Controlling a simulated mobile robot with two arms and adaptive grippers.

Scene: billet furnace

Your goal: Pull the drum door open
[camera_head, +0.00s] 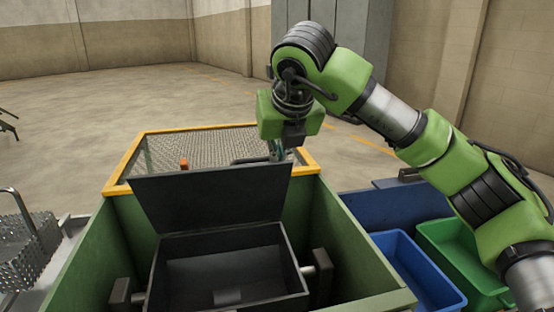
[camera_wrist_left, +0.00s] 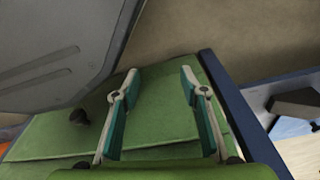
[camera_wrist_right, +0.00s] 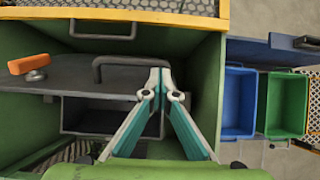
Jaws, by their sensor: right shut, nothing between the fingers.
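The drum (camera_head: 230,285) is a dark open-topped box inside a green housing. Its drum door (camera_head: 212,195), a flat dark panel, stands raised and tilted back from the far side of the opening. In the right wrist view the door (camera_wrist_right: 75,82) shows as a dark plate with a bar handle (camera_wrist_right: 130,60). My right gripper (camera_head: 279,152) is behind the door's upper right corner. Its fingertips (camera_wrist_right: 160,78) are together beside the handle's right end; I cannot tell whether they touch it. My left gripper (camera_wrist_left: 160,73) is open and empty above green panels, outside the head view.
A yellow-framed mesh guard (camera_head: 160,150) lies behind the drum. An orange knob (camera_wrist_right: 28,64) is left of the handle. Blue (camera_head: 415,270) and green (camera_head: 465,260) bins stand at the right. A perforated metal basket (camera_head: 25,245) is at the left. Open floor lies beyond.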

